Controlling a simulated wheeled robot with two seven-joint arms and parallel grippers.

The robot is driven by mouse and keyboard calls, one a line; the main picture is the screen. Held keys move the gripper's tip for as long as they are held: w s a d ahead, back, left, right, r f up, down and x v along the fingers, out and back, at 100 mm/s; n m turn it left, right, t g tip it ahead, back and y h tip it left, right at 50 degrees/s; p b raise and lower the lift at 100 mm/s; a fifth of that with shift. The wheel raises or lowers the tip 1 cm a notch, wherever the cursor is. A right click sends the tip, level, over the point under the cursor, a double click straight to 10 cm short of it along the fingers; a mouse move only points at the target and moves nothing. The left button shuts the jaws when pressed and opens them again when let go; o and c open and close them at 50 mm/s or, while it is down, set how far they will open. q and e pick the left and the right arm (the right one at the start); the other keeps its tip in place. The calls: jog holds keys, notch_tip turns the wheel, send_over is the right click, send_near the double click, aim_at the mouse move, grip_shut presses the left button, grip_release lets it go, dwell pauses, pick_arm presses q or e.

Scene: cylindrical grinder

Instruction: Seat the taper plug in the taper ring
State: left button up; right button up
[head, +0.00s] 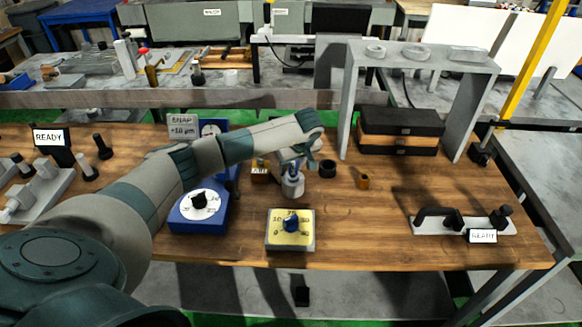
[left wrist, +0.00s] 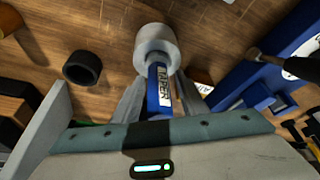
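The taper plug (left wrist: 158,90) shows its blue handle, marked TAPER, in the left wrist view; its blue top (head: 294,167) shows in the head view. My left gripper (left wrist: 160,84) has its fingers on both sides of this handle and looks shut on it. A wider grey cylinder (left wrist: 155,48) surrounds the plug's lower end; it also shows in the head view (head: 293,187). I cannot tell if it is the plug's own body or a separate ring. A dark open ring (left wrist: 82,67) lies on the bench beside it, also in the head view (head: 328,168). My right gripper is out of view.
A yellow-topped box with a blue knob (head: 291,224) stands in front. A blue box with a white dial (head: 200,205) is at left. A small orange-brown piece (head: 362,181) lies right of the dark ring. A grey frame (head: 425,58) stands behind.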

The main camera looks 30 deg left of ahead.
pick_arm(q)
jog(key=shift+r, duration=0.2)
jog(key=shift+d+r, duration=0.1)
jog(key=shift+r, duration=0.05)
jog(key=b+v, duration=0.4)
jog(key=v, duration=0.7)
jog(key=shift+d+r+b, duration=0.15)
jog(key=shift+r+b, duration=0.1)
jog(key=shift+b, duration=0.15)
